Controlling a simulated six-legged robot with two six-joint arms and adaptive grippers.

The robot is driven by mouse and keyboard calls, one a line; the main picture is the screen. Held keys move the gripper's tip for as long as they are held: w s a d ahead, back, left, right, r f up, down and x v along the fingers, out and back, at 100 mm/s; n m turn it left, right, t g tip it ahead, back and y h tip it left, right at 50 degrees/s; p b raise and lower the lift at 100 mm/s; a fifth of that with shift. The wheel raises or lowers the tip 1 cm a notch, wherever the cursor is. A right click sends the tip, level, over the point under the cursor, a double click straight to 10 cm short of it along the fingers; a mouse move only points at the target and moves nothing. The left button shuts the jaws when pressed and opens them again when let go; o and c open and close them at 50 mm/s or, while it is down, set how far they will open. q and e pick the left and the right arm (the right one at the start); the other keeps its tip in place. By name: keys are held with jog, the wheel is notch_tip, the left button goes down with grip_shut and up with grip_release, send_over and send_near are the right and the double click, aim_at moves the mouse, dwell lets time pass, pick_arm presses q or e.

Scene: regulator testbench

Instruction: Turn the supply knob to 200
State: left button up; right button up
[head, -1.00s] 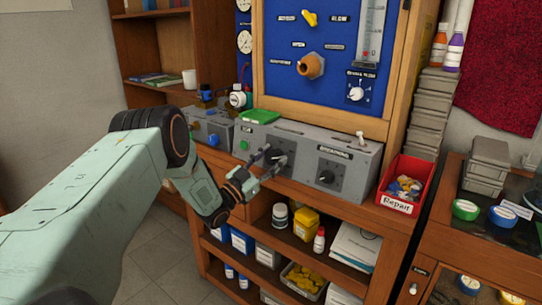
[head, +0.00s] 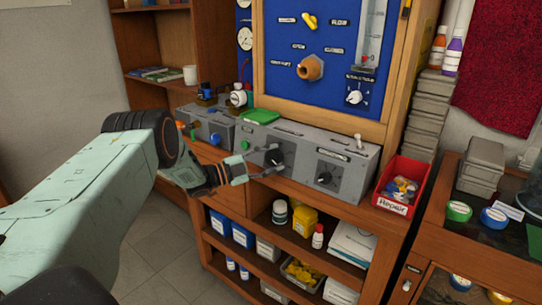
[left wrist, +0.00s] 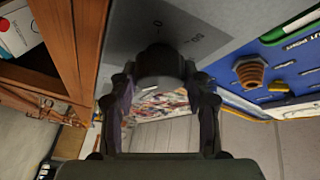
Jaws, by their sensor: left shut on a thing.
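The grey box (head: 305,150) on the bench has two black knobs on its front. My left gripper (head: 266,163) reaches in from the left and is shut on the left knob (head: 274,155), which I take to be the supply knob. In the left wrist view this dark round knob (left wrist: 160,65) sits between the two fingers (left wrist: 160,100), with "0" and "50" printed on the panel beyond it. Its pointer and exact setting cannot be read. The other knob (head: 325,180) sits apart to the right. My right gripper is not in view.
A green item (head: 261,115) lies on top of the box. A red bin (head: 402,186) stands to its right. A smaller grey unit with a blue knob (head: 215,138) is to the left. The blue panel (head: 325,85) rises behind. Shelves with bottles and boxes lie below.

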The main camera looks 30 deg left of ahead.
pick_arm(q)
jog(key=shift+w+r+m, duration=0.1)
jog(key=shift+r+m, duration=0.05)
jog(key=shift+m, duration=0.25)
jog(key=o, duration=1.2)
jog(key=shift+c, duration=0.2)
jog(key=v, duration=1.2)
jog(key=shift+a, duration=0.15)
